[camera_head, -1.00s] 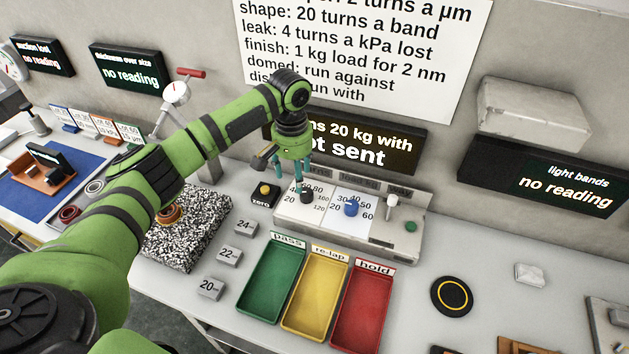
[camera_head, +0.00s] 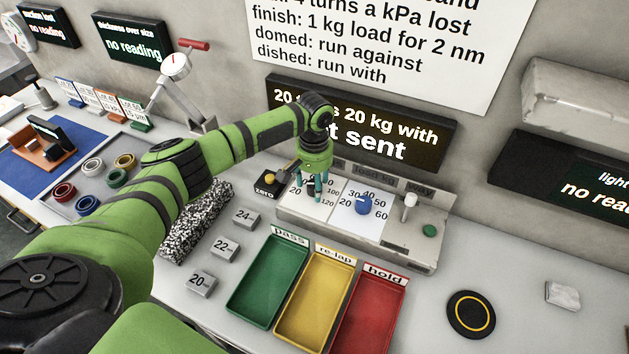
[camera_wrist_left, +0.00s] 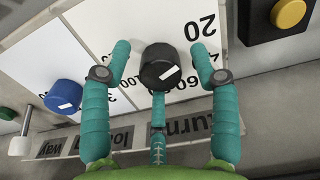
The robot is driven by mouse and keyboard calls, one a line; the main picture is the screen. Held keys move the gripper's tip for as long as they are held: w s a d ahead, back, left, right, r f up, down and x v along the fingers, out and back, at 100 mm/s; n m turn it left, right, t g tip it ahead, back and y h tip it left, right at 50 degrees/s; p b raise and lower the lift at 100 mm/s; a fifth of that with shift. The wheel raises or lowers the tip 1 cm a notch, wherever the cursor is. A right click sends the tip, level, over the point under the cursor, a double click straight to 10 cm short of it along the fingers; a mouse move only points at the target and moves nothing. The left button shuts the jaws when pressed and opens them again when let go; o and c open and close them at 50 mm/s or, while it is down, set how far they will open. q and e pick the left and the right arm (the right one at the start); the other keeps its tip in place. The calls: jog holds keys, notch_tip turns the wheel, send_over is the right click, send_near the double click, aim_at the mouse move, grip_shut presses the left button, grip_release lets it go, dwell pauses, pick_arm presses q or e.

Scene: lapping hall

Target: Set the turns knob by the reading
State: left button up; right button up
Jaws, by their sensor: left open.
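The black turns knob (camera_wrist_left: 160,66) with a white mark sits on a white dial (camera_wrist_left: 180,32) numbered from 20 to 120. My left gripper (camera_wrist_left: 160,52) is open, with its teal fingers on both sides of the knob; I cannot tell whether they touch it. In the head view my left gripper (camera_head: 318,186) stands over the left dial of the grey panel (camera_head: 400,252) and partly hides the knob. A display (camera_head: 375,137) behind reads "20", then hidden letters, "20 kg with" and "t sent"; my arm covers part. My right gripper is not in view.
Right of the dial are a blue load knob (camera_head: 363,204), a white lever (camera_head: 409,204) and a green button (camera_head: 430,230). A yellow zero button (camera_head: 270,180) is close on the left. Green (camera_head: 262,290), yellow (camera_head: 313,300) and red (camera_head: 368,315) trays lie in front. A wall sign (camera_head: 400,50) gives rules.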

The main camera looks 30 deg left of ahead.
pick_arm(q)
jog(key=shift+f, duration=0.2)
jog(key=c, duration=1.1)
jog(key=shift+c, duration=0.2)
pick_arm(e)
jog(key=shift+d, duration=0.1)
pick_arm(q)
jog(key=shift+r, duration=0.1)
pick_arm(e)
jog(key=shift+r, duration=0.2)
